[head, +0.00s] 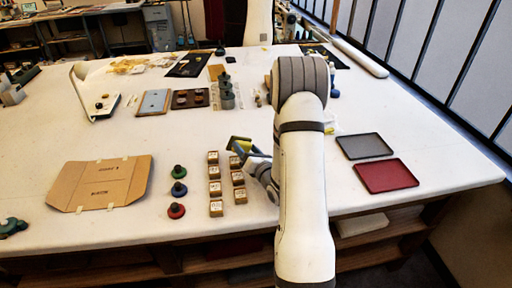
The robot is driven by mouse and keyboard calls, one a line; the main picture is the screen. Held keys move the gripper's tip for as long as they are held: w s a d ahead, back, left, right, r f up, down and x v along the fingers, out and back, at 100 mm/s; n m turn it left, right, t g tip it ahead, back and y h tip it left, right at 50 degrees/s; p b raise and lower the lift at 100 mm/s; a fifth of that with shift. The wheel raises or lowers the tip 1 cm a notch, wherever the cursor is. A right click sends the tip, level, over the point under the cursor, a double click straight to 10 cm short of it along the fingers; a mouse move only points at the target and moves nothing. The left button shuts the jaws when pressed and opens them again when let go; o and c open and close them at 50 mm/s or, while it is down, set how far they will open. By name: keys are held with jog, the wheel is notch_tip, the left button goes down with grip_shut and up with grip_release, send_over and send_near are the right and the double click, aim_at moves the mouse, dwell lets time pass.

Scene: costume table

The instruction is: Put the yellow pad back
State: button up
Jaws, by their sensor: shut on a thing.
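My gripper (246,149) is in the head view, just left of my arm and above the far end of the small wooden blocks. It is shut on a small yellow-green thing, which looks like the yellow pad (243,146). Only a little of the pad shows between the fingers, and its shape cannot be told. A green pad (179,172), a blue pad (179,189) and a red pad (176,211), each with a dark knob, stand in a column on the white table (120,225), left of the blocks.
Several labelled wooden blocks (215,188) stand in two columns near my gripper. A flat cardboard piece (101,183) lies at left. A grey tray (364,146) and a red tray (386,176) lie right of my arm. Table space beyond the colored pads is clear.

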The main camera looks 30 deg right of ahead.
jog(key=shift+f, duration=0.45)
jog(key=shift+f+b, duration=0.2)
jog(key=shift+b, duration=0.15)
jog(key=o, duration=1.3)
jog(key=shift+r, duration=0.1)
jog(key=shift+r, duration=0.1)
